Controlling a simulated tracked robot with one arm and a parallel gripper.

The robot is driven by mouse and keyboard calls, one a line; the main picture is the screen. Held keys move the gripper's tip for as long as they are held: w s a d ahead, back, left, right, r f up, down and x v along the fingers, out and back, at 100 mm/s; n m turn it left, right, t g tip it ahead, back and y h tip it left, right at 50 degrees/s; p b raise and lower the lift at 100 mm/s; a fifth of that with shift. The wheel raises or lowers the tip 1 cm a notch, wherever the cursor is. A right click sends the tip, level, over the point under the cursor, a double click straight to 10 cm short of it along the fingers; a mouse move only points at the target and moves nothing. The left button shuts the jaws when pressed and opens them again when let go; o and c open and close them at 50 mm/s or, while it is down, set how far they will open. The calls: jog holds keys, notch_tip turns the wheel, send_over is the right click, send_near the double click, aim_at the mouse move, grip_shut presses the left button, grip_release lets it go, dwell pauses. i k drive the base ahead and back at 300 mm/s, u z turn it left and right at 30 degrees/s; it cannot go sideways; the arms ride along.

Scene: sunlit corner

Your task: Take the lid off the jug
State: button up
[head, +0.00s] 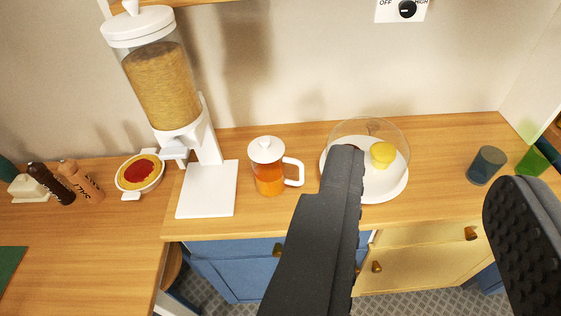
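The jug (269,180) stands upright on the wooden counter, left of the picture's middle. It is clear with orange liquid inside and has a white handle on its right side. Its white lid (266,150) with a small round knob sits on top. My gripper (425,185) is in the foreground, to the right of the jug. Its two dark fingers are wide apart with nothing held between them. The left finger covers part of the counter edge and part of the plate, but the jug and lid are in full view.
A cereal dispenser (162,90) stands close left of the jug. A white plate (392,190) under a clear dome (368,130) is close right. A dark cup (487,166) and green glass (535,158) stand farther right. A pie dish (140,173) and shakers are at left.

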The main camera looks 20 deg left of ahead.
aim_at(268, 148)
jog(key=u, duration=0.15)
jog(key=i, duration=0.9)
jog(key=z, duration=0.05)
